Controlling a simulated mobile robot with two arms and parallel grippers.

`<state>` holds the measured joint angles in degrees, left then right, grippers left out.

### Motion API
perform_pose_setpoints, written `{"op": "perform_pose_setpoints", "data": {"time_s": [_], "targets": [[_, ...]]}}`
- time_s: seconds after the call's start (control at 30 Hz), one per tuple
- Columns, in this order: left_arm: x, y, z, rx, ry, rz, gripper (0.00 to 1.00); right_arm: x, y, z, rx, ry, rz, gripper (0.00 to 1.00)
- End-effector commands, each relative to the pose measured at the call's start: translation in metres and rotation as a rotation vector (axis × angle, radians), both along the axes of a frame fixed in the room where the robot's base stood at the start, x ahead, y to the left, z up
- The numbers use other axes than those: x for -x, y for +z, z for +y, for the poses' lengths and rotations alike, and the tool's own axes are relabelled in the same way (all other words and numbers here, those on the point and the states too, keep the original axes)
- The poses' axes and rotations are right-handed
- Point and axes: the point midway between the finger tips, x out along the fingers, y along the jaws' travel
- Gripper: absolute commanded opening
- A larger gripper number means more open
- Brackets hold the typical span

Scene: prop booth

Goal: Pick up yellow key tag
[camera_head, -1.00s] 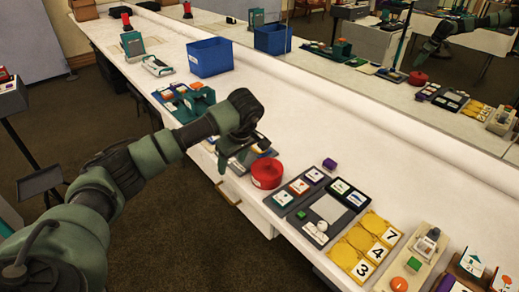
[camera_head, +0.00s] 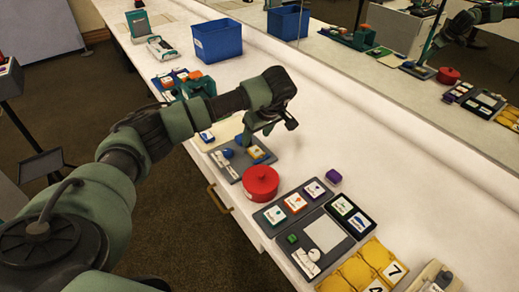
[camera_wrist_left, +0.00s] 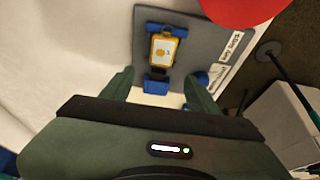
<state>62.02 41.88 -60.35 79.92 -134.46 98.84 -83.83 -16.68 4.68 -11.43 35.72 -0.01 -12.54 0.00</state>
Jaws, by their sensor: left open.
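The yellow key tag (camera_wrist_left: 163,50) lies on a grey board (camera_wrist_left: 200,45) in the left wrist view, with a white label on its face and blue pieces at both ends. In the head view the tag (camera_head: 257,153) shows small on the board (camera_head: 230,171), just below my gripper. My left gripper (camera_head: 268,131) is open and empty. Its fingertips (camera_wrist_left: 159,80) in the left wrist view point toward the tag, one on each side of its line, short of it in the picture. My right gripper is not in view.
A red round container (camera_head: 261,184) stands close beside the board. A blue bin (camera_head: 218,40) stands farther back. Grey trays with tags (camera_head: 318,232) and yellow tiles (camera_head: 366,265) lie toward the front. A mirror runs along the counter's right side. Bare white counter lies right of the gripper.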

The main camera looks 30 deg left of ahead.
Motion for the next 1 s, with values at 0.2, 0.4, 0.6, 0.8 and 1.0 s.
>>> {"op": "perform_pose_setpoints", "data": {"time_s": [0.2,0.4,0.6,0.8,1.0], "targets": [[-0.003,-0.027,0.005,0.001,-0.001,0.004,0.60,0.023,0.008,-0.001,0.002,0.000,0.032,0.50],[-0.007,-0.052,0.013,0.001,0.000,0.001,0.60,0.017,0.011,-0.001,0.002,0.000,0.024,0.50],[-0.008,-0.056,0.015,-0.001,-0.001,-0.001,0.60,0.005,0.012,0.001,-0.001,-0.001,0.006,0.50],[-0.008,-0.056,0.015,-0.001,-0.001,-0.001,0.29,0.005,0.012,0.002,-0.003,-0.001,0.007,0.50],[-0.008,-0.055,0.015,-0.001,0.000,-0.001,0.00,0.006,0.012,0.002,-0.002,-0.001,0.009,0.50]]}}
